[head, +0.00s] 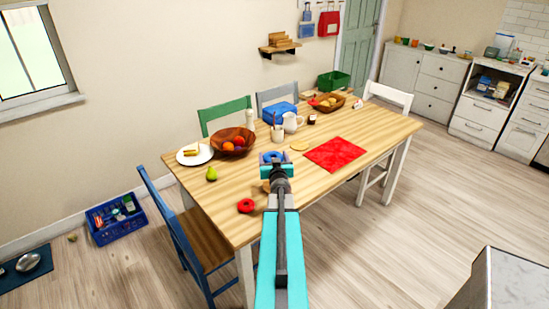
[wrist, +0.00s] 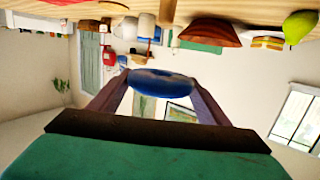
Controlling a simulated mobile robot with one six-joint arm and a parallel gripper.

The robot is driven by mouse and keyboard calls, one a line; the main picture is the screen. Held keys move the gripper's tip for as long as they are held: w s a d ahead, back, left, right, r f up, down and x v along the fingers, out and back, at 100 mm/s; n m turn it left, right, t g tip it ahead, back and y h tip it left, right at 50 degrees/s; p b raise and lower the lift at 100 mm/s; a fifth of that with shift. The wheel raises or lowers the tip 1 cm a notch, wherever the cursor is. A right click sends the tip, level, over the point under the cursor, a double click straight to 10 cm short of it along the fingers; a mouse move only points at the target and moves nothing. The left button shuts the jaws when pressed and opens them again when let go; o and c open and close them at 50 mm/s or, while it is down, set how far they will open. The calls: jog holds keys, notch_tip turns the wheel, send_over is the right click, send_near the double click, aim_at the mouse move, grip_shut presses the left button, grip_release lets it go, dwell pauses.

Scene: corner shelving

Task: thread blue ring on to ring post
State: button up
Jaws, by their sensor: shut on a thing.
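The blue ring (head: 272,156) is between the fingers of my gripper (head: 273,162), above the wooden table. In the wrist view the blue ring (wrist: 160,83) spans the gap between the two fingertips (wrist: 160,88), which are shut on it. A ring post cannot be made out for certain. A small tan piece (head: 266,186) shows on the table beside my arm, mostly hidden by it.
The table (head: 225,185) bears a fruit bowl (head: 233,142), a plate (head: 195,155), a pear (head: 211,174), a white pitcher (head: 292,122), a blue box (head: 280,113) and a red mat (head: 336,154). Its front right part is clear. Chairs stand around it.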

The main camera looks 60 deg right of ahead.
jog(key=shift+s+d+f, duration=0.1)
jog(key=shift+s+d, duration=0.1)
jog(key=shift+f, duration=0.2)
dwell(0.3)
jog(key=shift+f+b, duration=2.15)
jog(key=shift+b, duration=0.55)
jog(key=shift+f+b, duration=0.95)
jog(key=shift+f, duration=0.45)
jog(key=shift+a+p, duration=0.1)
jog(key=shift+p, duration=0.4)
dwell(0.4)
jog(key=o, duration=1.1)
jog(key=shift+s+a, duration=0.1)
